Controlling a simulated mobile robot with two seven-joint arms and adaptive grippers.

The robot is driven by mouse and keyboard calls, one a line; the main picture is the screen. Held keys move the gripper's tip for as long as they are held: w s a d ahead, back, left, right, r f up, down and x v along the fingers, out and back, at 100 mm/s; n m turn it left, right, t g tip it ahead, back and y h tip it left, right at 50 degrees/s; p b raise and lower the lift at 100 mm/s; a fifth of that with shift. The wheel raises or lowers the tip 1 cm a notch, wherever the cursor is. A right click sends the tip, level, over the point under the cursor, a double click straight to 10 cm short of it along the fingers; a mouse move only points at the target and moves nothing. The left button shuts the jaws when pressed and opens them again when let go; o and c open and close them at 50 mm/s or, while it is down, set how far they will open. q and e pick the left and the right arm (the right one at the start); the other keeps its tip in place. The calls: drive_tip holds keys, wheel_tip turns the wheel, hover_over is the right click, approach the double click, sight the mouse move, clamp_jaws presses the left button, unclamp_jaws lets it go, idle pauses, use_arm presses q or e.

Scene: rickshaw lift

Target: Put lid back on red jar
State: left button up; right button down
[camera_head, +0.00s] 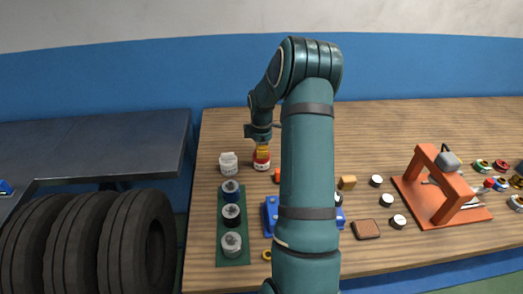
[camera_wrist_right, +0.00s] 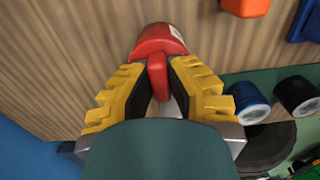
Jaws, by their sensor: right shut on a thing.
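The red jar (camera_head: 261,165), with a white label, stands upright on the wooden table toward its far left part. My right gripper (camera_head: 262,147) points down right over it, and its yellow fingers hide the jar's top. In the right wrist view, the fingers of my right gripper (camera_wrist_right: 158,85) are closed on a narrow red piece, which looks like the grip of the red lid (camera_wrist_right: 158,72). The jar's red body (camera_wrist_right: 160,38) shows just beyond it. I cannot tell whether the lid is fully seated. My left gripper is not in view.
A white jar (camera_head: 228,163) stands close left of the red jar. A green tray (camera_head: 233,258) holding several round pieces is nearer. A blue block (camera_head: 270,214) is partly behind my arm.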

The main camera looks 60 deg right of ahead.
idle(0.4)
drive_tip(key=shift+c, duration=1.9)
unclamp_jaws()
drive_tip(key=shift+r+p, duration=2.55)
drive_tip(key=shift+r, duration=0.95)
clamp_jaws()
drive_tip(key=shift+f, duration=0.3)
